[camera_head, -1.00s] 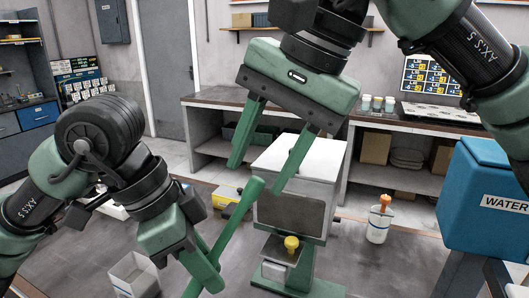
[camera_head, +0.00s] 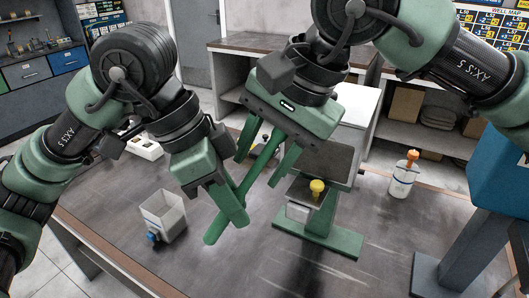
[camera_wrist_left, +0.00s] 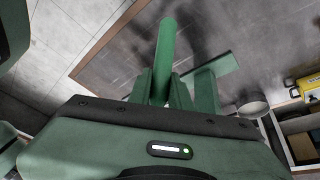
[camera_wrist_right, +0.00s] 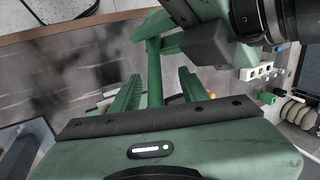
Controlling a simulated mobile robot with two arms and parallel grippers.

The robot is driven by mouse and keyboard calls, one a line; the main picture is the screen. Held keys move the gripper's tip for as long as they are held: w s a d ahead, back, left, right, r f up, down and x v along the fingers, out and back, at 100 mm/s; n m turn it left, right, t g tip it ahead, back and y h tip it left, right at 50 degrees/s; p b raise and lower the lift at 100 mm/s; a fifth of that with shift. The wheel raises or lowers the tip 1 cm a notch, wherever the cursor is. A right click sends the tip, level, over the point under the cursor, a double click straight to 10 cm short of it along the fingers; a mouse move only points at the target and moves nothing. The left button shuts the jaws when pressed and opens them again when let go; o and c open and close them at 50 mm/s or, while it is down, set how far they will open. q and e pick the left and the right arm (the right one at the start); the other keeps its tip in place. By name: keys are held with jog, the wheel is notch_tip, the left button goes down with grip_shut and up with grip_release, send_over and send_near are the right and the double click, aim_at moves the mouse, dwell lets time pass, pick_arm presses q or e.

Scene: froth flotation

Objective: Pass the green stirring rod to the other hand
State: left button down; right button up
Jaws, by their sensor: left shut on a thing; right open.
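The green stirring rod (camera_head: 216,229) is tilted in the head view, its lower end toward the bench and its upper part rising to the right. My left gripper (camera_head: 234,205) is shut on it along its middle. My right gripper (camera_head: 264,160) is above, pointing down and open, with the rod's upper part between its spread fingers. In the right wrist view the rod (camera_wrist_right: 155,75) stands between the two fingers (camera_wrist_right: 157,95), with gaps at the sides. In the left wrist view the rod (camera_wrist_left: 166,45) sticks out past the shut fingers (camera_wrist_left: 163,88).
A green-based machine (camera_head: 318,236) with a yellow knob (camera_head: 317,186) stands just right of the grippers. An orange-capped bottle (camera_head: 403,180) stands at right. The bench front (camera_head: 230,270) is clear.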

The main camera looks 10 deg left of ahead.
pick_arm(q)
jog(key=shift+d+r, duration=0.1)
jog(key=shift+r, duration=0.05)
pick_arm(e)
jog(key=shift+f, duration=0.15)
grip_shut()
pick_arm(q)
jog(key=c, duration=1.2)
grip_release()
